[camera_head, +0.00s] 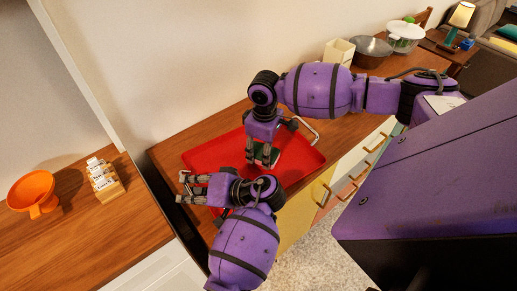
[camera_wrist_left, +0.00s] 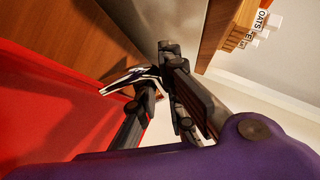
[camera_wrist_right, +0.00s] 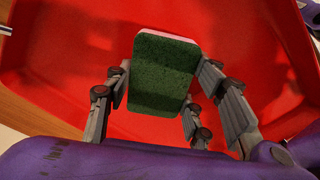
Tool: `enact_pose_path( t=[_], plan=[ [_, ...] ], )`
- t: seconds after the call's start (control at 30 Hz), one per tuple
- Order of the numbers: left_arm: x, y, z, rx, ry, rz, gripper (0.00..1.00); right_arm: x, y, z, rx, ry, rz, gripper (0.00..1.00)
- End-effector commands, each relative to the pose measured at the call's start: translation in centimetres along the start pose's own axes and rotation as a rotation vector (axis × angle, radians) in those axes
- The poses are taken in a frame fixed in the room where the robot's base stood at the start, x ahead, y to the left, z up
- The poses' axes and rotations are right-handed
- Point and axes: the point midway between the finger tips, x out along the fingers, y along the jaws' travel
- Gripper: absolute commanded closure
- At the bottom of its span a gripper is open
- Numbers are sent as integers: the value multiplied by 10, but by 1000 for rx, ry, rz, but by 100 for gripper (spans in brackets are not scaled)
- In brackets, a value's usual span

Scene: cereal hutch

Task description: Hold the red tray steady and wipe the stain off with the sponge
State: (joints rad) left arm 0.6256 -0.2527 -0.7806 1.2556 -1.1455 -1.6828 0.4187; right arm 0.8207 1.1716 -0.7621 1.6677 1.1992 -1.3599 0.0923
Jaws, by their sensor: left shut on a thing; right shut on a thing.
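The red tray (camera_head: 303,160) lies on the wooden counter, with a metal handle (camera_head: 312,130) at its far right end. My left gripper (camera_head: 186,187) is at the tray's left end, shut on the tray's other metal handle (camera_wrist_left: 128,76), which shows between its fingers in the left wrist view. My right gripper (camera_head: 263,158) points down over the middle of the tray, shut on the sponge. The sponge (camera_wrist_right: 160,76) shows a dark green face and a pale edge in the right wrist view. I cannot tell whether it touches the tray. I cannot make out a stain; dark patches look like shadows.
An orange funnel-like piece (camera_head: 34,193) and a small box with labels (camera_head: 103,180) stand on the left counter, across a gap. A cream container (camera_head: 339,51), a dark bowl (camera_head: 372,51) and a lidded pot (camera_head: 405,36) stand at the back right.

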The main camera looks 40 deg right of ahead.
Motion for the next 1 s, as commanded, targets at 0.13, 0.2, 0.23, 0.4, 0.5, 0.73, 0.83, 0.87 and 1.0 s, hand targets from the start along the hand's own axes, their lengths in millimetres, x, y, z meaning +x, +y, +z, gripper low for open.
enact_pose_path(
  t=[0.13, 0.2, 0.23, 0.4, 0.5, 0.73, 0.83, 0.87, 1.0],
  plan=[
    [0, 1, 0, 2, 0, 2, 100, 0, -16, -9, -5, 3, -6, 71],
    [0, 1, 0, 2, 0, 2, 100, 0, -22, -12, -4, 3, -6, 71],
    [0, 1, 0, 2, 0, 2, 100, 0, -24, -14, -4, 2, -6, 71],
    [0, 1, 0, 2, 0, 2, 100, 0, -37, -22, -4, 4, -6, 71],
    [0, 1, 0, 2, 0, 2, 100, 0, -45, -27, -5, 3, -7, 71],
    [0, 1, 0, 2, 0, 2, 100, 0, -64, -37, -4, 3, -7, 71],
    [0, 1, 0, 2, 0, 2, 100, -1, -54, -32, 0, 1, -4, 71],
    [0, 1, 0, 2, 0, 2, 100, 0, -52, -31, 0, 1, -4, 71],
    [0, 1, 0, 3, 0, 2, 100, 0, -41, -24, -1, 1, -3, 71]
  ],
)
